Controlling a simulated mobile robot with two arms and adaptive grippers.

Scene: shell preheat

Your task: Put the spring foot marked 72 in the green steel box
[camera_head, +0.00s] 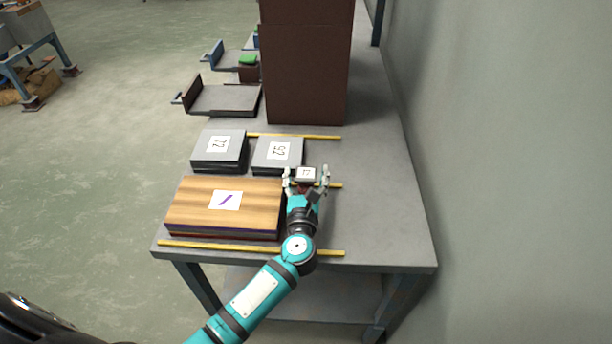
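My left gripper (306,173) reaches over the front right of the table. Its two fingers stand apart, one on each side of a small grey block (306,173) with a white label; gaps seem to show on both sides. The label is too small to read surely. A flat grey stack (232,160) with a label that looks like 72 lies left of the middle. Beside it lies another grey stack (264,161), whose label looks like 92 or 52. I cannot make out a green steel box; a small green-topped thing (248,60) stands farther back. My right gripper is out of view.
A wood-topped stack (190,207) lies left of my gripper on the grey table (390,220). A tall brown box (306,70) blocks the back. Open grey trays (228,97) stand at the left edge. Yellow strips (200,246) mark the table; its right side is clear.

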